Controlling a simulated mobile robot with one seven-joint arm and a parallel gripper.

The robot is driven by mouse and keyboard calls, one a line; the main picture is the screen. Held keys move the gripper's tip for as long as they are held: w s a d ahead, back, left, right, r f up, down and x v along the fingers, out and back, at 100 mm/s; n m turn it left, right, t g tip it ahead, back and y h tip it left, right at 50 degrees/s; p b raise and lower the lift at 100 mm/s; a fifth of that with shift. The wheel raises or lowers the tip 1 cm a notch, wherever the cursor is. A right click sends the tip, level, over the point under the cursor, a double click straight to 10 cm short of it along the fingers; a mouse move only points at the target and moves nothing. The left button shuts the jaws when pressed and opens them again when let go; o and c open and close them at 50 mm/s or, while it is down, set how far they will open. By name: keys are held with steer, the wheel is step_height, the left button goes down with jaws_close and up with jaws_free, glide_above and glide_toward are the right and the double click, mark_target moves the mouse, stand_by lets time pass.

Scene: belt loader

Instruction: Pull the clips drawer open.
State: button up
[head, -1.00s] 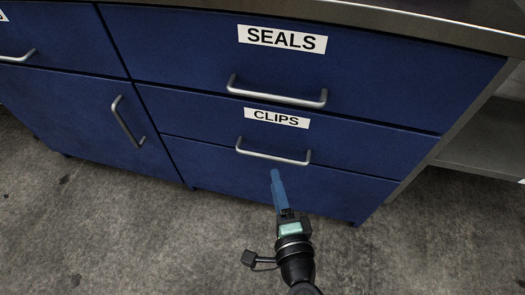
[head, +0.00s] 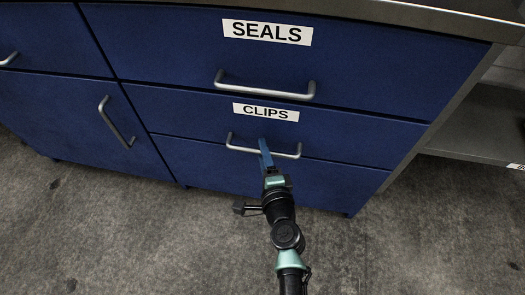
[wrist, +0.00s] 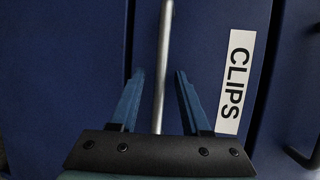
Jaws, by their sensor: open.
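The clips drawer (head: 180,111) is a blue drawer front with a white CLIPS label, below the SEALS drawer; it looks shut. Its silver bar handle (head: 240,149) runs across the front under the label. My gripper (head: 264,146) is at the handle, near its middle, in the head view. In the wrist view the handle (wrist: 163,60) passes between the two blue fingers of my gripper (wrist: 160,85), with a gap on each side. The fingers are open and hold nothing. The label also shows in the wrist view (wrist: 236,82), turned sideways.
The SEALS drawer (head: 160,50) with its own handle (head: 265,92) is just above. A cupboard door with a handle (head: 117,122) is to the left. A metal shelf (head: 470,140) is at the right. The concrete floor (head: 150,240) in front is clear.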

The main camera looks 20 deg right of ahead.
steer(key=shift+w+d, duration=0.1)
steer(key=shift+w, duration=0.4)
jaws_close()
stand_by(1.2)
